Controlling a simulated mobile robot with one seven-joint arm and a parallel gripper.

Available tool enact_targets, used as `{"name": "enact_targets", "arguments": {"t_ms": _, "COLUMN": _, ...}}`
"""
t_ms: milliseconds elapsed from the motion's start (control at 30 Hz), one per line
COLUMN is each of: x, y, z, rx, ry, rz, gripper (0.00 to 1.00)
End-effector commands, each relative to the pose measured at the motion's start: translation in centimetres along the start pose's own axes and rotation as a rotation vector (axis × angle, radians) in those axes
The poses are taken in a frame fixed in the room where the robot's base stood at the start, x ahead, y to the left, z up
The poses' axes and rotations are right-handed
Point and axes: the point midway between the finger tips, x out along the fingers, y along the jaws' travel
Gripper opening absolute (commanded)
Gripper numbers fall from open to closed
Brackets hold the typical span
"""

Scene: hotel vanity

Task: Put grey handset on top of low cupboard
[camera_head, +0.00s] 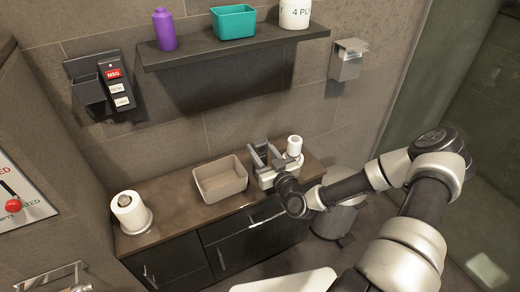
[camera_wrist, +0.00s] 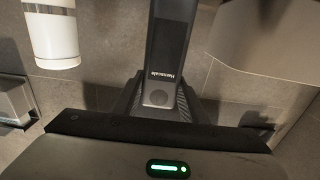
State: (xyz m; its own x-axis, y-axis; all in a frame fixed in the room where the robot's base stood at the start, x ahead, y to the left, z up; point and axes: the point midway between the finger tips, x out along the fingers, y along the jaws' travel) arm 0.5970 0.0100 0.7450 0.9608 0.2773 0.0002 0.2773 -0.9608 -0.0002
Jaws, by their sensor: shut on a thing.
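The grey handset (camera_wrist: 168,45) is a long dark slab with a small printed label and a round lighter button, seen in the wrist view. My gripper (camera_wrist: 160,100) is shut on its near end, one finger at each side. In the head view my gripper (camera_head: 264,157) is over the right part of the low cupboard (camera_head: 185,220), which has a brown top and dark doors. The handset's far end runs out of the wrist view. I cannot tell whether the handset touches the cupboard top.
A beige open bin (camera_head: 221,180) stands left of my gripper and a white cylinder (camera_head: 294,146) close on its right. A white roll on a stand (camera_head: 131,212) is at the left end. A dark wall shelf (camera_head: 235,45) hangs above. Bare top lies between roll and bin.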

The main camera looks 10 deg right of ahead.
Motion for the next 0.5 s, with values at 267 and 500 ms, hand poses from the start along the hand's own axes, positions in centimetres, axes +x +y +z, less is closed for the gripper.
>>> {"name": "enact_targets", "arguments": {"t_ms": 267, "x": 0.00, "y": 0.00, "z": 0.09, "rx": 0.000, "ry": 0.000, "rz": 0.000, "gripper": 0.58}}
{"name": "enact_targets", "arguments": {"t_ms": 500, "x": -0.08, "y": 0.01, "z": -0.45, "rx": 0.001, "ry": 0.000, "rz": 0.000, "gripper": 0.58}}
